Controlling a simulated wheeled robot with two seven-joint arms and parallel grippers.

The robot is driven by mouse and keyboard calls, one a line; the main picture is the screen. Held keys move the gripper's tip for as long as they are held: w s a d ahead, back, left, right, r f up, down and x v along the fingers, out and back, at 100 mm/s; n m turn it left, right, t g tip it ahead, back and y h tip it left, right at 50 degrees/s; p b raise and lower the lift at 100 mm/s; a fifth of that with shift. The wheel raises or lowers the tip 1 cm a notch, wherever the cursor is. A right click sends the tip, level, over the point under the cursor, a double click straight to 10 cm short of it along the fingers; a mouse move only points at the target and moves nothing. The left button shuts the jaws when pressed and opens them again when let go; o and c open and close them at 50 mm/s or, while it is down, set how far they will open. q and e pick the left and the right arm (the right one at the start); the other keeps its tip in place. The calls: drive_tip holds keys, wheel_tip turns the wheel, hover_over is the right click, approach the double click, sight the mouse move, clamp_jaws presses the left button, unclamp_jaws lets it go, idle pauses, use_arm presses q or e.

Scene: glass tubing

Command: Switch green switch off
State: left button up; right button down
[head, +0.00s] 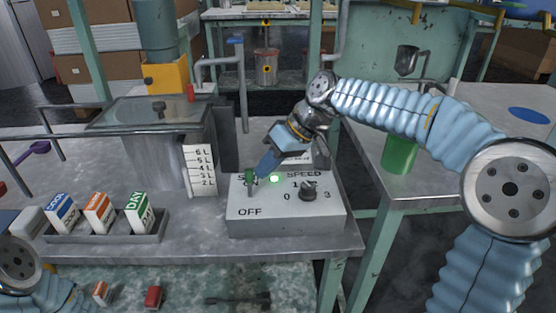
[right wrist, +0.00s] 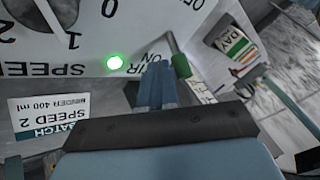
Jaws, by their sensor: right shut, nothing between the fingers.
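The control box (head: 285,213) stands on the metal table, with "OFF" printed at its lower left and a speed knob (head: 309,190) at its right. The green-tipped switch (head: 250,177) is at its upper left, above "OFF" and at the "ON" end. A green light (head: 274,179) beside it is lit. My right gripper (head: 261,170) is shut and empty, just right of the switch. In the right wrist view the closed fingers (right wrist: 156,86) are beside the green tip (right wrist: 181,66); I cannot tell whether they touch. My left gripper is out of view; only part of that arm shows.
A tray (head: 108,238) with blue, orange and green labelled blocks stands left of the box. A tank (head: 150,150) with a litre scale (head: 200,170) stands behind. A green cylinder (head: 399,153) is on the right table. A gap separates the two tables.

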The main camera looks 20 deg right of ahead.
drive_tip(key=shift+a, duration=0.1)
idle(0.3)
drive_tip(key=shift+s+f+b, duration=0.1)
drive_tip(key=shift+b, duration=0.45)
drive_tip(key=shift+s+a+n+t+b, duration=0.15)
drive_tip(key=shift+s+n+t+b, duration=0.2)
drive_tip(key=shift+t+b, duration=0.7)
drive_tip(key=s+t+b, duration=0.1)
drive_tip(key=b, duration=0.4)
drive_tip(key=s+n+t+h+b, duration=0.1)
drive_tip(key=b, duration=0.3)
drive_tip(key=shift+s+a+f+t+b, duration=0.1)
drive_tip(key=shift+s+a+t+b, duration=0.1)
drive_tip(key=shift+a+t+b, duration=0.15)
drive_tip(key=shift+s+r+n, duration=0.1)
drive_tip(key=shift+r+n, duration=0.15)
drive_tip(key=shift+r, duration=0.2)
drive_tip(key=shift+w, duration=0.2)
drive_tip(key=shift+w+d+f, duration=0.2)
drive_tip(key=shift+w+f, duration=0.1)
drive_tip(key=shift+w, duration=0.3)
